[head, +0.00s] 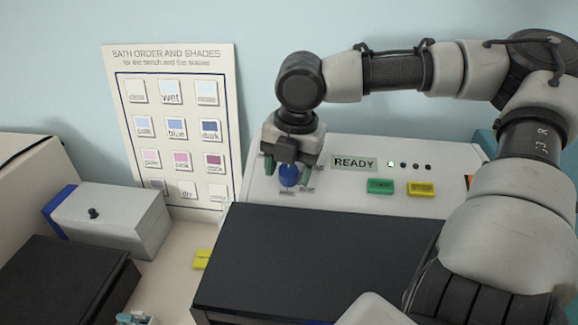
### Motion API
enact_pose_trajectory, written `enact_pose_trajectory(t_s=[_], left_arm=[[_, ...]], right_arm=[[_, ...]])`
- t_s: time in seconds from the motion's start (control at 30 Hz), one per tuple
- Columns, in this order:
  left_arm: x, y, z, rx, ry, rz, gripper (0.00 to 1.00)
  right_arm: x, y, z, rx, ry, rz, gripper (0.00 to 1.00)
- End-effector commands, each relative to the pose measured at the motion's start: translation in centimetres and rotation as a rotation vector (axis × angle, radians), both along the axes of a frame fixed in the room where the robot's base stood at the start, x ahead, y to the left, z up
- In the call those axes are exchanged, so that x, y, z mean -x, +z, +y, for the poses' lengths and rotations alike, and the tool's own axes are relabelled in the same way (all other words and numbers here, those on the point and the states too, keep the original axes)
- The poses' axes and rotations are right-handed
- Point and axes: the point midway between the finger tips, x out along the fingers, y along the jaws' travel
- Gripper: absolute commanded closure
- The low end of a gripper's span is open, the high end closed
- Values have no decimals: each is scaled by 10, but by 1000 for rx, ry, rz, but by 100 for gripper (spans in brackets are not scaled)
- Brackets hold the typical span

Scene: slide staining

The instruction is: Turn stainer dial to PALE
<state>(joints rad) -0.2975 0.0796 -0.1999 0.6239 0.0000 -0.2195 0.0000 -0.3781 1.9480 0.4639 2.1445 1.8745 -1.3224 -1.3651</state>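The stainer (340,150) is a light-coloured machine with a sloping panel, a READY display (354,163) and a dark lid. Its blue dial (288,176) sits on the left part of the panel, with small labels around it too small to read. My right gripper (287,172) points down over the dial, with one green-tipped finger on each side of it. The fingers are apart, and a gap shows between the left finger and the dial. The dial's pointing direction is unclear, and the gripper hides its upper part. My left gripper is not in view.
A green START button (380,187) and a yellow STOP button (421,189) are right of the dial. A shade chart (175,55) stands against the wall. A grey box with a black knob (95,213) and a dark box (65,280) stand left. The black lid (310,260) fills the front.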

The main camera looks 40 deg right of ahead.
Motion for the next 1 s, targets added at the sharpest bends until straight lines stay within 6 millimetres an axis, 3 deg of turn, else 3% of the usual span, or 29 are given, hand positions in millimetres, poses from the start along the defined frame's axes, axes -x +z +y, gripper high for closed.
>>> enact_pose_trajectory(t_s=[0.03, 0.27, 0.67, 1.0], left_arm=[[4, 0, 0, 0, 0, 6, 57], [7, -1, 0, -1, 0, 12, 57], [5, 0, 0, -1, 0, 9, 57], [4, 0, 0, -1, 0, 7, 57]], right_arm=[[0, 0, 0, 0, 0, 0, 51], [0, 0, 0, 0, 0, -1, 85], [0, 1, 0, -20, -76, -28, 85], [0, 1, 0, -85, -328, -109, 85]])
